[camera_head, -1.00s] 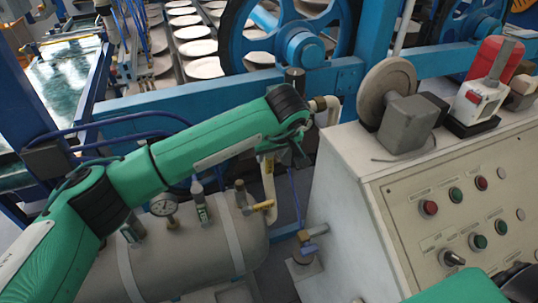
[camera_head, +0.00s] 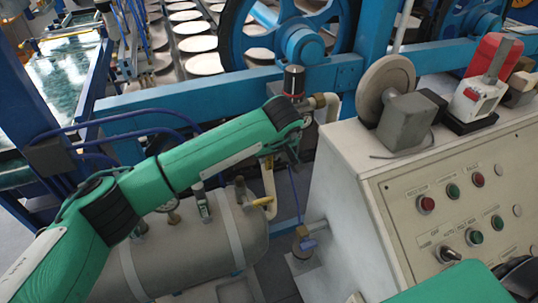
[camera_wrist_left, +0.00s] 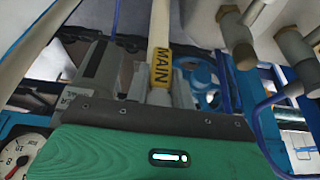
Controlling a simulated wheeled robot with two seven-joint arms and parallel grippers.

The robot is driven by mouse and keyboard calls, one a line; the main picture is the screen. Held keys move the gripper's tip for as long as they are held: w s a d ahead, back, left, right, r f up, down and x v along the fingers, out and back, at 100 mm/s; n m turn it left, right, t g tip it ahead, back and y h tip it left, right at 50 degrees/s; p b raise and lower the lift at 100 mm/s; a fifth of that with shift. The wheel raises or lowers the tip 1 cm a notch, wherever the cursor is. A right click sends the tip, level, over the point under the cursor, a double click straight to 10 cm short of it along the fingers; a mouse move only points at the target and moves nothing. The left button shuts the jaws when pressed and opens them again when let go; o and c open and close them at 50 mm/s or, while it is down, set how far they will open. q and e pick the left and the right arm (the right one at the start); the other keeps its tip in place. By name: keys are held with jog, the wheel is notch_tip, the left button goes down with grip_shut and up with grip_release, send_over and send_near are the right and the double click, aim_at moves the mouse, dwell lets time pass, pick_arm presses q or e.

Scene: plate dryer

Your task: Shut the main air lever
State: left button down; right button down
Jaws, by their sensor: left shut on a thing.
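A cream pipe with a yellow sleeve marked MAIN (camera_wrist_left: 163,66) shows in the left wrist view, just ahead of my left gripper (camera_wrist_left: 160,92). The grey fingers lie close around its lower end, and the gripper is shut on it, as far as the picture shows. My forearm and wrist hide the fingers and the contact there. My right gripper is not in view; only part of a green arm shows at the bottom right.
The grey air tank (camera_head: 205,245) lies below my left arm, with a gauge (camera_wrist_left: 22,155) near the gripper. A control panel (camera_head: 400,215) stands close on the right. A blue frame beam (camera_head: 150,105) runs behind.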

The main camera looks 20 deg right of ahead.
pick_arm(q)
jog(key=shift+f+y+b, duration=0.1)
jog(key=shift+y+b, duration=0.4)
jog(key=shift+b, duration=0.15)
jog(key=y+b, duration=0.2)
jog(key=shift+a+m+b, duration=0.3)
jog(key=shift+m+b, duration=0.05)
jog(key=shift+m, duration=0.05)
jog(key=shift+a+y+b, duration=0.15)
jog(key=shift+y+b, duration=0.35)
jog(key=shift+y, duration=0.4)
jog(key=shift+a+r+y, duration=0.1)
jog(key=shift+r+y, duration=0.15)
jog(key=shift+y, duration=0.05)
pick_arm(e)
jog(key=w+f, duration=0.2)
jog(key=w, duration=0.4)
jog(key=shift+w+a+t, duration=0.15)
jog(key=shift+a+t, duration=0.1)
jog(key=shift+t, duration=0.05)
pick_arm(q)
jog(key=c, duration=1.2)
grip_release()
jog(key=shift+c, duration=0.2)
